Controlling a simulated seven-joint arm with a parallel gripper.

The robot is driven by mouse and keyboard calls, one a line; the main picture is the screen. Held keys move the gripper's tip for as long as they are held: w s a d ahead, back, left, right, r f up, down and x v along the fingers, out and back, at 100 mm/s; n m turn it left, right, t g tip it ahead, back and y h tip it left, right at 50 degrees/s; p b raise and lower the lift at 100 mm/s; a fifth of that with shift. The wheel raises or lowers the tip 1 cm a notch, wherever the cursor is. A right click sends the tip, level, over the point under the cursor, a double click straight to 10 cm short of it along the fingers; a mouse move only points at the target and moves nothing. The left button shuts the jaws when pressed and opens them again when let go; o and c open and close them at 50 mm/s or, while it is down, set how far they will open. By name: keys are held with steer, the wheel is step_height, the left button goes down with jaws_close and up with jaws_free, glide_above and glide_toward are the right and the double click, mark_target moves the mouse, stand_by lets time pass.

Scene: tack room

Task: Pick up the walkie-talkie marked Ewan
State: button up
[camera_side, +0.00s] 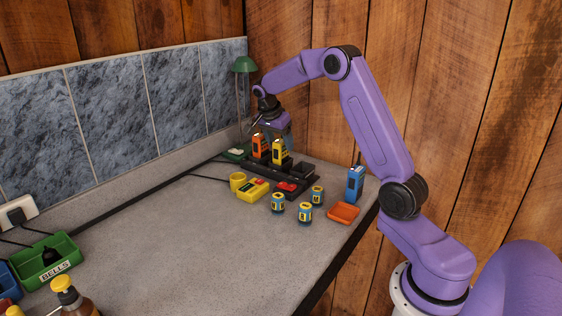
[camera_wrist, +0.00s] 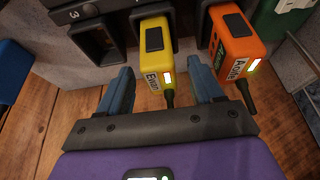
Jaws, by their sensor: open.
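The yellow walkie-talkie (camera_wrist: 153,61) carries a label that reads Ewan in the wrist view. It stands upright in a slot of the black charging rack (camera_wrist: 95,42), and also shows in the side view (camera_side: 279,154). My gripper (camera_wrist: 159,66) is open, with one blue-grey finger on each side of the yellow walkie-talkie; I cannot tell whether either finger touches it. In the side view my gripper (camera_side: 274,134) is just behind and above the radios, partly hidden by them. An orange walkie-talkie (camera_wrist: 233,45), its label starting with A, stands in the neighbouring slot, close to the right finger.
A blue walkie-talkie (camera_side: 355,183) stands near the right counter edge, by an orange tray (camera_side: 343,212). Several small blue-and-yellow batteries, a yellow box (camera_side: 252,191) and a yellow cup (camera_side: 237,181) are in front of the rack. A green lamp (camera_side: 244,65) stands behind. The counter's middle is clear.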

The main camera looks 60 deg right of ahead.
steer(key=shift+x, duration=1.2)
jaws_close()
steer(key=shift+r, duration=0.1)
